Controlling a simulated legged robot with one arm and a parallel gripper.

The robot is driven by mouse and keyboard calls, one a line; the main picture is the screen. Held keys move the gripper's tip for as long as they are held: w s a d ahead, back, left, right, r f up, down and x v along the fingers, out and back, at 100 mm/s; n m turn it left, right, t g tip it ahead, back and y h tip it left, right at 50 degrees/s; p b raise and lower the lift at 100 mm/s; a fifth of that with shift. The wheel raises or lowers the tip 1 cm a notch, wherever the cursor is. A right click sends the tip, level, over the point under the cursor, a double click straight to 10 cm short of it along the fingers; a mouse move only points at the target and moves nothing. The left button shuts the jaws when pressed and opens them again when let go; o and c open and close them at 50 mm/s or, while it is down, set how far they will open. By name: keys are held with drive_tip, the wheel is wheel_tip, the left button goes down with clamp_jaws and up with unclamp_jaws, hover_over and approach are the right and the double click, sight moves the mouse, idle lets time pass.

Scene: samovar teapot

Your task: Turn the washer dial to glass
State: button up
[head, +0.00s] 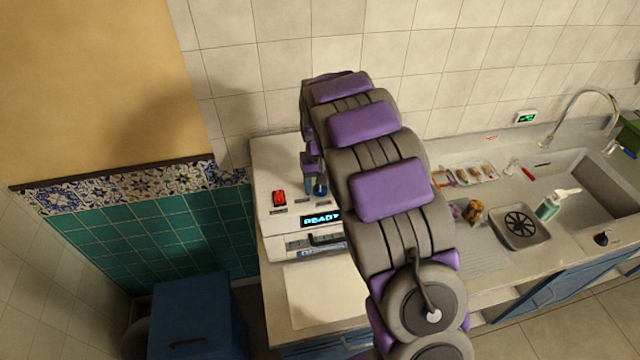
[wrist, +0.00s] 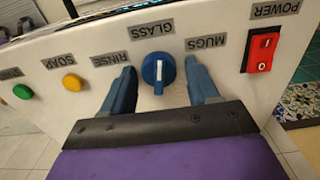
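The washer (head: 300,225) is a white box on the counter in the head view, with its panel facing up. In the wrist view its panel (wrist: 75,55) appears upside down. The blue dial (wrist: 158,72) has a white bar that stands upright in the picture, in line with the GLASS label (wrist: 152,29) above it. The RINSE label is left of the dial and the MUGS label right. My gripper (wrist: 162,85) is open, one blue finger on each side of the dial, with visible gaps.
A red power switch (wrist: 262,52) is right of the dial in the wrist view. Yellow (wrist: 71,82) and green (wrist: 22,91) buttons are on the left. The washer's display (head: 321,219) reads READY. A sink (head: 590,185) and soap bottle (head: 550,205) are farther right.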

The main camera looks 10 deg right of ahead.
sight(320, 186)
drive_tip(key=shift+o, duration=0.3)
drive_tip(key=shift+s+r, duration=0.1)
drive_tip(key=shift+s, duration=0.1)
wheel_tip(320, 186, up, 17)
drive_tip(key=shift+r+p, duration=0.15)
drive_tip(key=shift+p, duration=0.25)
drive_tip(key=shift+a+b, duration=0.1)
drive_tip(key=shift+b, duration=0.5)
